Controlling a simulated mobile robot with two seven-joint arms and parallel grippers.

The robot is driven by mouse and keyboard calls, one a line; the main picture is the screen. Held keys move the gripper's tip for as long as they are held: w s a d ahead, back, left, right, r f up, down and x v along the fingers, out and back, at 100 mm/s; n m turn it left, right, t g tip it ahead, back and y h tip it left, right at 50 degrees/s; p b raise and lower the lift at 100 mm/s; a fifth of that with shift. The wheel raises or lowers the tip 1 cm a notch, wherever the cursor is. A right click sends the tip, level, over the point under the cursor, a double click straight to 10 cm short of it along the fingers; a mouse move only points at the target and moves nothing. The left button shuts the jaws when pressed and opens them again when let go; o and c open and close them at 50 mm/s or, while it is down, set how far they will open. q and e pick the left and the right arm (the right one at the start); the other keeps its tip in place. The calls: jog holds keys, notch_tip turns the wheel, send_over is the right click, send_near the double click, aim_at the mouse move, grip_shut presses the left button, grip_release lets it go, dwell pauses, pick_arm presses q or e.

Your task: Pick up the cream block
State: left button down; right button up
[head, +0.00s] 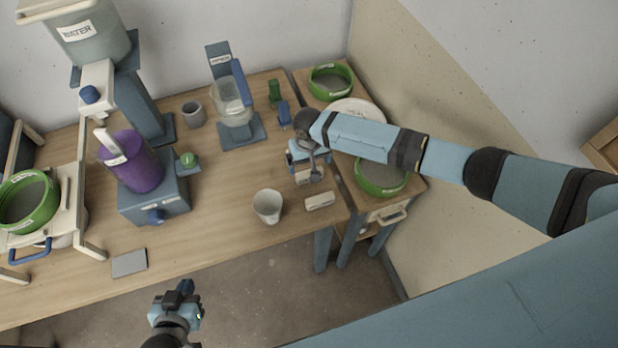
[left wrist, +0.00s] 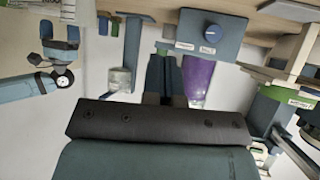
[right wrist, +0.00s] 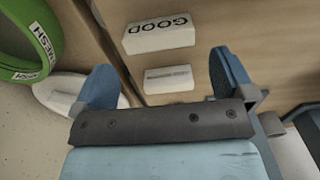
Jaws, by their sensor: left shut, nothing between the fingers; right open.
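Two pale cream blocks lie on the wooden table under my right gripper in the right wrist view. One block, marked GOOD (right wrist: 160,36), is farther from the gripper; the other, with a grey label strip (right wrist: 168,79), is between and beyond the fingertips. A cream block (head: 319,201) also shows in the head view near the table's front right corner. My right gripper (head: 308,172) is open and empty above the table, its fingers also showing in the right wrist view (right wrist: 165,78). My left gripper (head: 184,290) is shut and empty in front of the table.
A white cup (head: 267,206) stands left of the cream block. Green sieves (head: 381,178) and a white plate (head: 372,111) are on the side table to the right. A purple vessel (head: 140,168) on a blue machine stands left. A grey flat tile (head: 129,263) lies at the front.

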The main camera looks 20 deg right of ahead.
jog(key=shift+f, duration=0.55)
jog(key=shift+f+b, duration=0.3)
jog(key=shift+b, duration=0.3)
notch_tip(320, 180, down, 5)
jog(key=b, duration=0.5)
jog(key=shift+d+r+b, duration=0.1)
jog(key=shift+r+b, duration=0.05)
jog(key=shift+b, duration=0.2)
pick_arm(q)
notch_tip(320, 180, down, 7)
jog(key=d, duration=0.1)
jog(key=shift+w, duration=0.3)
pick_arm(e)
jog(key=shift+r, duration=0.1)
pick_arm(q)
jog(key=shift+r, duration=0.1)
pick_arm(e)
jog(key=shift+c, duration=0.5)
pick_arm(q)
jog(key=shift+w+a, duration=0.1)
pick_arm(e)
jog(key=c, duration=0.5)
